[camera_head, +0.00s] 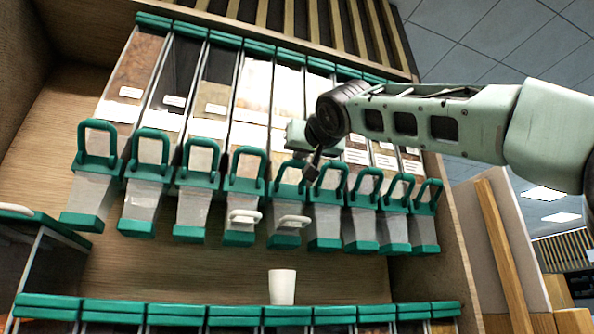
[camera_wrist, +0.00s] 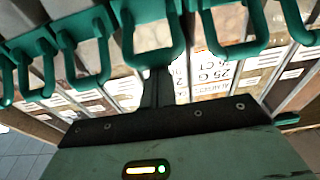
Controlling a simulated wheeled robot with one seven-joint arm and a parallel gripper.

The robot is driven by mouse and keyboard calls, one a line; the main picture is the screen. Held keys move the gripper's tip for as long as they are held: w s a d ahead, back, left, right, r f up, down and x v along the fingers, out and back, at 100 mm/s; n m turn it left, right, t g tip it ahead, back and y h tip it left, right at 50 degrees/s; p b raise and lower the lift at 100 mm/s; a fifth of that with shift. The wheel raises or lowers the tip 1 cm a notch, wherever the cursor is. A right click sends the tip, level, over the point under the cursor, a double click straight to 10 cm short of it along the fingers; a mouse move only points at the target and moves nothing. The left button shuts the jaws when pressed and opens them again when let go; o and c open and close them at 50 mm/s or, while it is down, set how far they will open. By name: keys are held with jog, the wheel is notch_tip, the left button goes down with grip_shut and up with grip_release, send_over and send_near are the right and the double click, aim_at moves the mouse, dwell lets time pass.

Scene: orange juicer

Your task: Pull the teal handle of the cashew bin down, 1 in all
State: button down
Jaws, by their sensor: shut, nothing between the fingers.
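A row of tall clear bins with teal U-shaped handles leans along the wooden shelf. I cannot read which bin is the cashew bin. My gripper (camera_head: 312,172) is shut and empty, by the upper part of a middle bin's teal handle (camera_head: 289,188). In the wrist view my gripper (camera_wrist: 157,82) has its dark fingers together, pointing at a teal handle (camera_wrist: 152,57); whether they touch it is unclear. That handle is raised, like its neighbours. Printed labels show upside down beside it, too partial to name the contents.
Neighbouring teal handles (camera_head: 246,183) stand close on both sides. Two bins have pale scoop-like handles (camera_head: 244,216) below. A white cup (camera_head: 282,287) stands on the ledge under the bins. A lower row of teal-lidded bins (camera_head: 232,311) runs along the bottom.

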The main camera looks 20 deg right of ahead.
jog(key=shift+s+f+t+b, duration=0.15)
jog(key=shift+f+t+b, duration=0.75)
jog(key=shift+b, duration=1.45)
jog(key=shift+s+f+t+b, duration=0.15)
jog(key=shift+f+t+b, duration=0.75)
jog(key=shift+b, duration=1.45)
jog(key=shift+f+b, duration=0.25)
jog(key=shift+b, duration=0.05)
jog(key=shift+a+f+b, duration=0.1)
jog(key=shift+f+b, duration=0.15)
jog(key=shift+b, duration=0.35)
jog(key=shift+r+p, duration=0.6)
jog(key=shift+p, duration=0.05)
notch_tip(320, 180, up, 4)
jog(key=s+p, duration=0.1)
jog(key=p, duration=0.2)
jog(key=b, duration=0.8)
send_near(298, 165)
jog(key=shift+s+r, duration=0.4)
jog(key=shift+s, duration=0.4)
jog(key=shift+s+r, duration=0.35)
jog(key=shift+s, duration=0.45)
